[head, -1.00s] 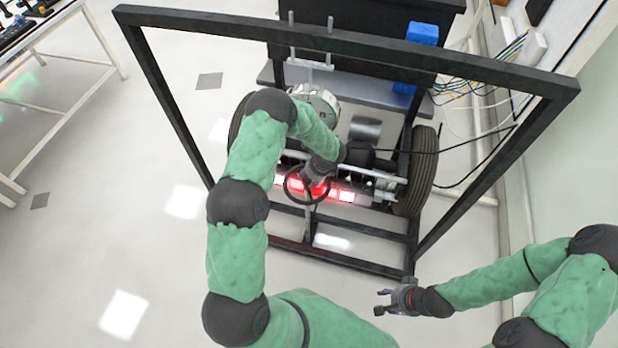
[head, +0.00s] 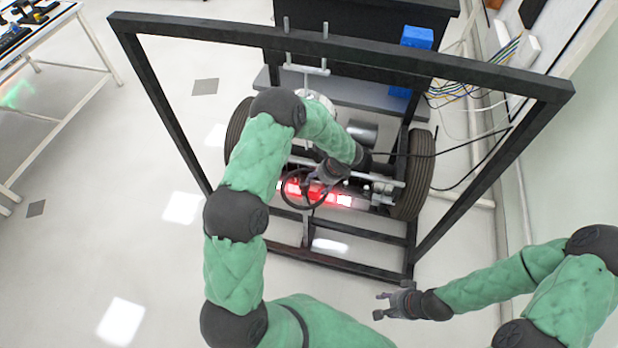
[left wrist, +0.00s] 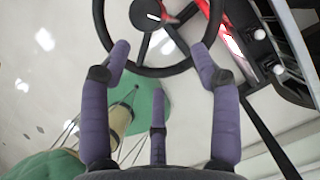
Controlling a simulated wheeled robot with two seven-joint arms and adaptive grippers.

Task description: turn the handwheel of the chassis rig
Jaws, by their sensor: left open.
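The dark round handwheel (head: 300,209) stands at the front of the chassis rig, in the middle of the head view. My left gripper (head: 316,184) is at its right side and hides part of it. In the left wrist view the wheel's hub (left wrist: 143,17) is at the top, with spokes and the lower rim below it. The left gripper's purple fingers (left wrist: 161,55) are spread, with their tips near the lower rim. I cannot tell whether they touch it. My right gripper (head: 379,305) is away from the wheel at lower right, its fingers apart and empty.
A black frame (head: 170,120) surrounds the rig, with its top bar across the view. A tyre (head: 411,175) stands right of the wheel. Cables hang at the right. A white table (head: 75,65) is far left. The floor between is clear.

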